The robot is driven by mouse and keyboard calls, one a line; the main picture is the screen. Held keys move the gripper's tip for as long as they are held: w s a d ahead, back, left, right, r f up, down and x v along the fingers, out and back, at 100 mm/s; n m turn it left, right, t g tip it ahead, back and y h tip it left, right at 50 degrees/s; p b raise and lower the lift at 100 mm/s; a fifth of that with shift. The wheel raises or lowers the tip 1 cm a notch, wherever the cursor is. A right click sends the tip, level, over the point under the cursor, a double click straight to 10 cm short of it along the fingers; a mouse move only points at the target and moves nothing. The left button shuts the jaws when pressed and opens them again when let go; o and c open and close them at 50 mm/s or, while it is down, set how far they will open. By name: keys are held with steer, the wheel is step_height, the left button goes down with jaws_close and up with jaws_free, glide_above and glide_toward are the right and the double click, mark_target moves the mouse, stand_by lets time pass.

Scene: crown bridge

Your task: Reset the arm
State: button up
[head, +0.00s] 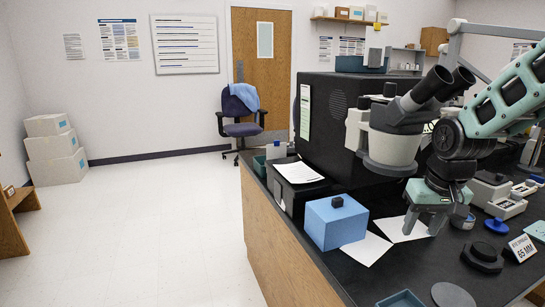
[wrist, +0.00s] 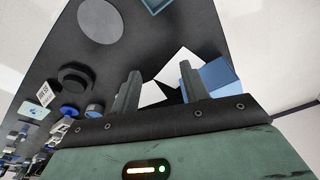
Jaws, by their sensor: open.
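My gripper (head: 440,219) hangs above the black bench top on the right side of the head view. It is open and holds nothing. In the wrist view its two fingers (wrist: 162,92) stand apart, with bench top and white paper showing between them. A blue box (head: 334,222) with a black knob on top stands at the bench's front edge, left of my gripper. The box also shows in the wrist view (wrist: 217,78), partly behind the right finger. White sheets (head: 366,247) lie flat beside the box, below and left of my gripper.
A microscope (head: 395,135) stands close behind my gripper, before a large black cabinet (head: 335,110). To the right are a black round knob-topped piece (head: 482,256), a "65 MM" sign (head: 522,248) and small instruments (head: 505,205). A grey disc (head: 453,295) lies at the front. The floor at left is clear.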

steer(key=s+a+r+n+g+p, duration=0.1)
steer(key=s+a+r+n+p, duration=0.3)
steer(key=s+a, duration=0.95)
steer(key=s+a+r+n+g+p, duration=0.1)
steer(key=s+a+n, duration=0.3)
steer(key=s, duration=0.8)
steer(key=shift+a+r+p, duration=0.15)
steer(key=shift+a+p, duration=0.2)
steer(key=shift+a, duration=0.5)
